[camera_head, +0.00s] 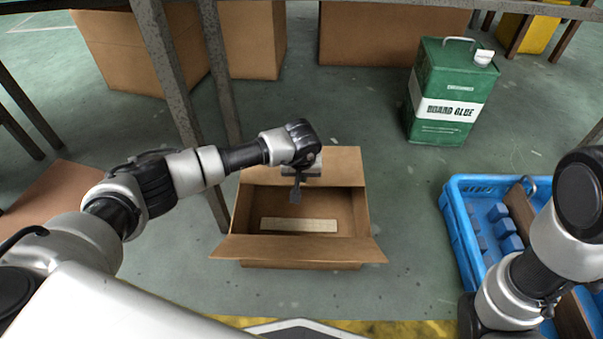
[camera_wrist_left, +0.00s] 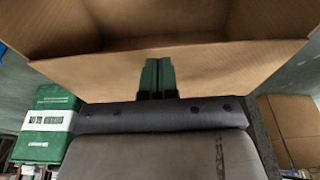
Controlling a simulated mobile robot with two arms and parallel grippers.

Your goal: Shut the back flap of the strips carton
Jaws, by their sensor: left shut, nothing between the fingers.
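The strips carton (camera_head: 362,215) stands open on the floor in the middle of the head view, with a pale strip (camera_head: 298,224) lying inside. Its back flap (camera_head: 340,165) is open at the far side, and its front flap (camera_head: 298,249) sticks out toward me. My left gripper (camera_head: 295,196) is shut and empty, pointing down at the back flap and the rear of the opening. In the left wrist view its green fingertips (camera_wrist_left: 158,75) are together in front of a cardboard panel (camera_wrist_left: 215,70); contact cannot be told. My right gripper is not in view.
A green glue can (camera_head: 452,90) stands behind the carton to the right. A blue tray (camera_head: 455,222) with several blue blocks lies at the right. Metal legs (camera_head: 178,75) rise close behind my left arm. Large cartons (camera_head: 395,35) stand at the back.

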